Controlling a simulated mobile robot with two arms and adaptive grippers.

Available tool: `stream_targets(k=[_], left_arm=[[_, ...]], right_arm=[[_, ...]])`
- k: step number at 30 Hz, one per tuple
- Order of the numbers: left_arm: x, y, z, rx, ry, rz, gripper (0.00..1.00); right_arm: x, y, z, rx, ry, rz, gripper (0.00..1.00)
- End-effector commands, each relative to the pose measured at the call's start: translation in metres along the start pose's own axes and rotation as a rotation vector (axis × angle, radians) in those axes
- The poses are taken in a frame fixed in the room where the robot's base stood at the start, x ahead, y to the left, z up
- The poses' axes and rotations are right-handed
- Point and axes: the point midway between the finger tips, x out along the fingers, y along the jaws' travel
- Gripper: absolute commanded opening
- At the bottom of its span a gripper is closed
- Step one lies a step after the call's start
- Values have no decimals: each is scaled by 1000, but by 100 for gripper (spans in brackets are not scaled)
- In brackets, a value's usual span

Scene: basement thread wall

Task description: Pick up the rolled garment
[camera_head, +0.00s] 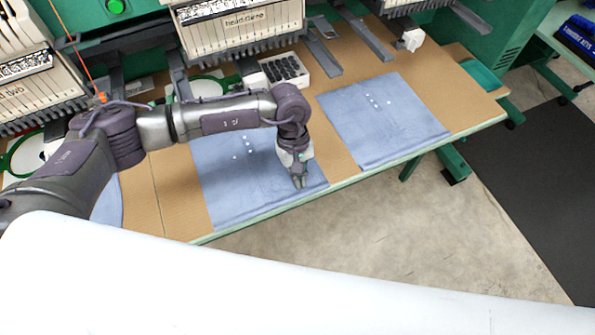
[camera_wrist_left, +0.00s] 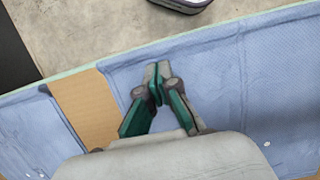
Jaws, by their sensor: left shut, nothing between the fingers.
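A blue cloth garment (camera_head: 228,188) lies mostly flat on the brown table, with small white dots on it and a fold-like ridge along its front edge. It also shows in the left wrist view (camera_wrist_left: 285,75). My left gripper (camera_head: 299,184) points down over the front right part of this garment. In the left wrist view its fingertips (camera_wrist_left: 157,82) are together, with nothing between them. I cannot tell whether they touch the cloth. A second blue garment (camera_head: 400,125) lies flat to the right; its edge shows in the left wrist view (camera_wrist_left: 30,140). No fully rolled garment is clear.
Embroidery machine heads (camera_head: 240,28) and metal arms stand over the table's back. A box of dark spools (camera_head: 284,70) sits behind the garment. The table's green front edge (camera_head: 350,178) is close to the gripper, with open floor (camera_head: 400,230) beyond.

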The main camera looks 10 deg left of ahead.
Motion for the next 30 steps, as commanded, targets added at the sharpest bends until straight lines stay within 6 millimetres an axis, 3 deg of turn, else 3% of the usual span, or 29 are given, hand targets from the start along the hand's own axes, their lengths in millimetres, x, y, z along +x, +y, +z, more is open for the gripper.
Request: stream_targets(k=[5,12,16,30], left_arm=[[2,0,4,2,-1,0,0],[16,1,48,9,-2,0,0],[18,0,64,5,-1,-1,0],[18,0,65,0,0,0,0]], right_arm=[[2,0,-2,0,3,0,0],[20,0,0,0,3,0,0],[25,0,0,0,3,0,0],[27,1,1,0,3,1,0]])
